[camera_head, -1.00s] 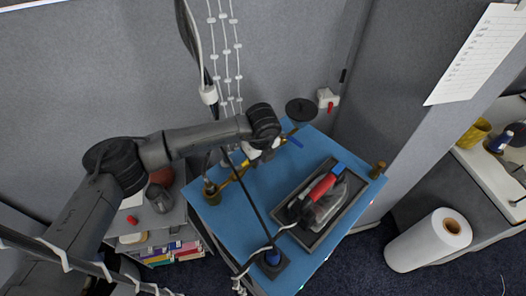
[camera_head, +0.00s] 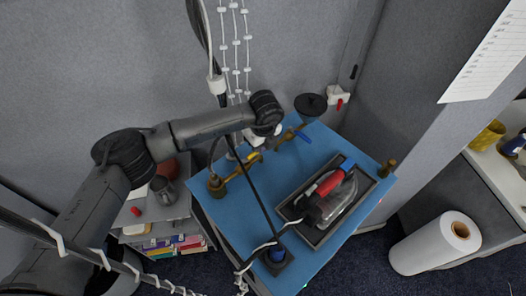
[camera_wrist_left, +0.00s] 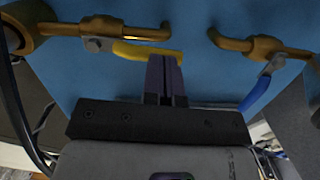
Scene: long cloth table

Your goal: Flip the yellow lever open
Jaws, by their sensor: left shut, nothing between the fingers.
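The yellow lever (camera_wrist_left: 147,52) sits on a brass pipe valve (camera_wrist_left: 98,27) over a blue surface. In the left wrist view it lies roughly along the pipe, its free end pointing right. It also shows small in the head view (camera_head: 252,158). My left gripper (camera_wrist_left: 164,62) is shut and empty, its fingertips at the lever's free end. I cannot tell whether they touch it. In the head view my left gripper (camera_head: 257,143) is partly hidden by my arm. My right gripper is not in view.
A second brass pipe (camera_wrist_left: 262,47) with a blue lever (camera_wrist_left: 256,92) is to the right. A clothes iron (camera_head: 334,192) rests in a dark tray (camera_head: 317,241) on the blue tabletop (camera_head: 222,217). A dark cable crosses the table. Grey partitions (camera_head: 110,70) stand behind.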

